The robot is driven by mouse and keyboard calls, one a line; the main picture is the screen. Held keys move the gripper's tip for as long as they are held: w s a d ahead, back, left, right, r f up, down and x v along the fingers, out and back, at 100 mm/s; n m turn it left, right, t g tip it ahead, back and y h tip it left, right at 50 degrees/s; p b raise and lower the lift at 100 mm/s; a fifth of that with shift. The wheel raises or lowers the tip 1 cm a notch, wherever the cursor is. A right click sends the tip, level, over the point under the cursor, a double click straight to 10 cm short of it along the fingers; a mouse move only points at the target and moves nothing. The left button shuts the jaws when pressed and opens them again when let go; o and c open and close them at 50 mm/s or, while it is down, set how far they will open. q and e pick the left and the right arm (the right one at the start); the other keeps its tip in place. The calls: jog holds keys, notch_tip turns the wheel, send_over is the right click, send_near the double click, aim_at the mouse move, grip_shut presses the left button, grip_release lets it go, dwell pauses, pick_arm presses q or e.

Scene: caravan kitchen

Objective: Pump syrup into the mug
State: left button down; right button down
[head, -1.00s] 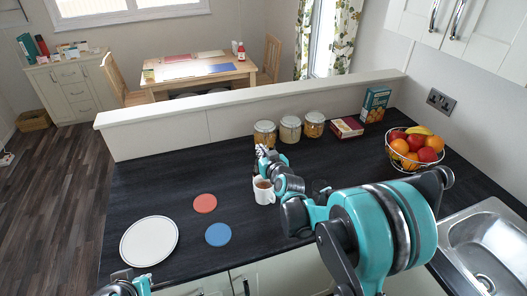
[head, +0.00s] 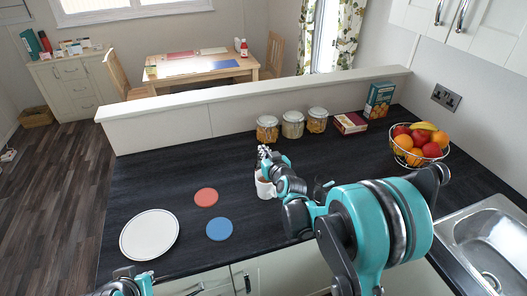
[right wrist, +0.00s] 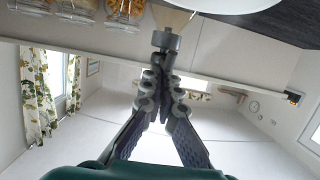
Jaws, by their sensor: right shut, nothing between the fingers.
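The white mug (head: 263,187) stands on the dark worktop with something brown inside, partly covered by my right gripper (head: 265,152). That gripper is shut and empty, its tips just behind the mug in the head view. In the right wrist view, upside down, the shut fingers (right wrist: 164,58) are at the grey pump top (right wrist: 166,40) of a bottle with an amber neck (right wrist: 172,17). I cannot tell if they touch. A white rounded surface at the top edge is probably the mug. In the head view my right arm and gripper hide the bottle. My left gripper's fingers do not show.
A red coaster (head: 206,197), a blue coaster (head: 219,229) and a white plate (head: 149,235) lie left of the mug. Jars (head: 292,124), a red box (head: 350,123) and a teal box (head: 379,99) line the back ledge. A fruit basket (head: 420,145) and sink (head: 487,240) are right.

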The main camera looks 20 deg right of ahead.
jog(key=shift+r+p, duration=0.35)
notch_tip(320, 180, up, 3)
jog(key=shift+w+p, duration=0.1)
jog(key=shift+p, duration=1.05)
jog(key=shift+s+r, duration=0.45)
jog(key=shift+s, duration=0.3)
jog(key=p+v, duration=0.1)
jog(key=v, duration=0.7)
jog(key=shift+s+p, duration=0.3)
jog(key=shift+p, duration=0.05)
